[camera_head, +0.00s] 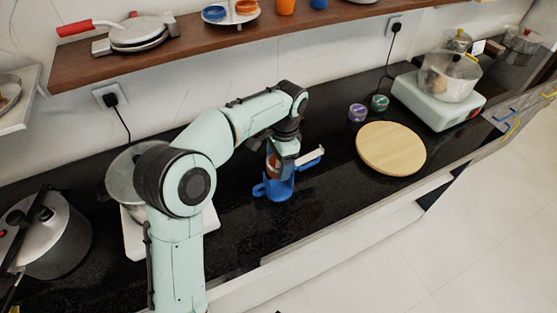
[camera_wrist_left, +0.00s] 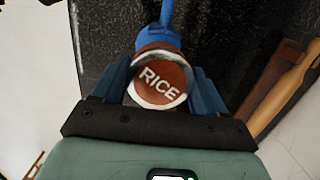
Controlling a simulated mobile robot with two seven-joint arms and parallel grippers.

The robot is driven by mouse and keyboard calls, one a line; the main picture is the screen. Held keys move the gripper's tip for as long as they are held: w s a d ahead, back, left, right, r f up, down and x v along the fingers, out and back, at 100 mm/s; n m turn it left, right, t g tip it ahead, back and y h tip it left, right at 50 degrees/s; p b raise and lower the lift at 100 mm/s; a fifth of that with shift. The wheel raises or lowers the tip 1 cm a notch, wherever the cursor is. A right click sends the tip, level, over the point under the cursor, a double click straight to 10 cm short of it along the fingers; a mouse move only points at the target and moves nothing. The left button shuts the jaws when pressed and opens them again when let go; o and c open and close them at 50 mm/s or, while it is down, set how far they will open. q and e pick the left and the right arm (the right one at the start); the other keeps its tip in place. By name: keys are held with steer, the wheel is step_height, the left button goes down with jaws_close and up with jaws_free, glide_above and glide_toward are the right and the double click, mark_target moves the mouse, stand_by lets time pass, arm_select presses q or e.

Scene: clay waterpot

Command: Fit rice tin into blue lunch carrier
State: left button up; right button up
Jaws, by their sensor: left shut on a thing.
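The rice tin (camera_wrist_left: 160,78), with a reddish-brown top marked RICE, sits between the fingers of my left gripper (camera_head: 284,153) in the left wrist view. The gripper is shut on it. In the head view only a small orange-brown part of the tin (camera_head: 272,162) shows below the wrist. The blue lunch carrier (camera_head: 275,188) stands on the black counter directly under the gripper. In the left wrist view a blue part of the carrier (camera_wrist_left: 157,38) shows just beyond the tin. I cannot tell how far the tin is inside it. My right gripper is not in view.
A round wooden board (camera_head: 391,148) lies to the right, with two small jars (camera_head: 357,112) behind it. A pot (camera_head: 447,77) on a pale base stands farther right. A pressure cooker (camera_head: 45,235) is at left. A wooden shelf (camera_head: 190,45) runs above the counter.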

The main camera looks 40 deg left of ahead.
arm_select(q)
steer(key=shift+f, duration=0.2)
steer(key=shift+f+b, duration=0.3)
steer(key=shift+f, duration=0.25)
steer(key=shift+f, duration=0.15)
stand_by(0.5)
steer(key=shift+f+b, duration=0.35)
steer(key=shift+f, duration=0.3)
steer(key=shift+f, duration=0.4)
steer(key=shift+f+b, duration=0.3)
steer(key=shift+f, duration=0.05)
steer(key=shift+f, duration=0.35)
stand_by(0.5)
steer(key=shift+f+b, duration=0.3)
steer(key=shift+f, duration=0.05)
steer(key=shift+f, duration=0.3)
stand_by(0.4)
